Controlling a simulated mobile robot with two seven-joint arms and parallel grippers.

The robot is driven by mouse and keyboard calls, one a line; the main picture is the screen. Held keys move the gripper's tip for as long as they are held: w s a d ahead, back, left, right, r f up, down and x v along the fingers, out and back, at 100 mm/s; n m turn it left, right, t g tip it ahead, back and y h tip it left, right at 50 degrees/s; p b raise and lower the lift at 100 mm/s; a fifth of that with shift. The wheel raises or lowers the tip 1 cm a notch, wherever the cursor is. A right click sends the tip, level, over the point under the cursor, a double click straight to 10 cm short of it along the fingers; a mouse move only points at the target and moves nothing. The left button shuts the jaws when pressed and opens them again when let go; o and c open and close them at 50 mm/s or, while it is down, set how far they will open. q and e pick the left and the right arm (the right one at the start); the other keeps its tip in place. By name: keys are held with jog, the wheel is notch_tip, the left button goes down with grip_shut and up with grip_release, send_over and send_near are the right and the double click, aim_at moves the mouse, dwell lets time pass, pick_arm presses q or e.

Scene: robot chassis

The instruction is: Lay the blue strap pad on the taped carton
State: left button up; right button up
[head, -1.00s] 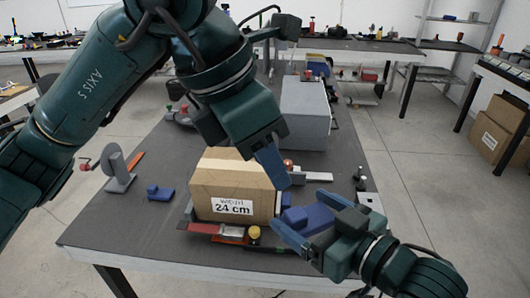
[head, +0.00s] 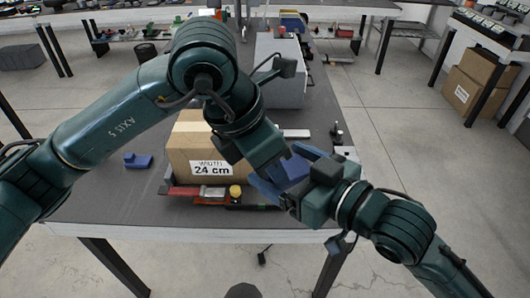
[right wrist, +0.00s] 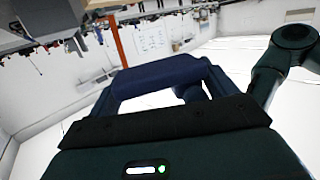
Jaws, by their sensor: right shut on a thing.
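The taped carton (head: 185,140), brown with a white "24 cm" label, stands on the table left of my grippers. The blue strap pad (head: 293,170) is between the blue fingers of my right gripper (head: 285,170), to the right of the carton and apart from it. In the right wrist view the pad (right wrist: 158,76) spans the fingers. My left gripper (head: 270,172) points down between the carton and the pad, hiding part of the carton's right side. Its fingertips overlap the right gripper in the picture, so its opening and any contact cannot be told.
The dark table (head: 110,195) has free room at the left, where a small blue block (head: 137,160) lies. Red parts and a yellow knob (head: 235,191) sit at the carton's front foot. A grey box (head: 280,75) stands behind. Other cartons (head: 470,80) are at the far right.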

pick_arm(q)
jog(key=c, duration=0.6)
jog(key=shift+c, duration=1.1)
pick_arm(e)
jog(key=o, duration=0.8)
jog(key=shift+o, duration=0.2)
jog(key=shift+f, duration=0.1)
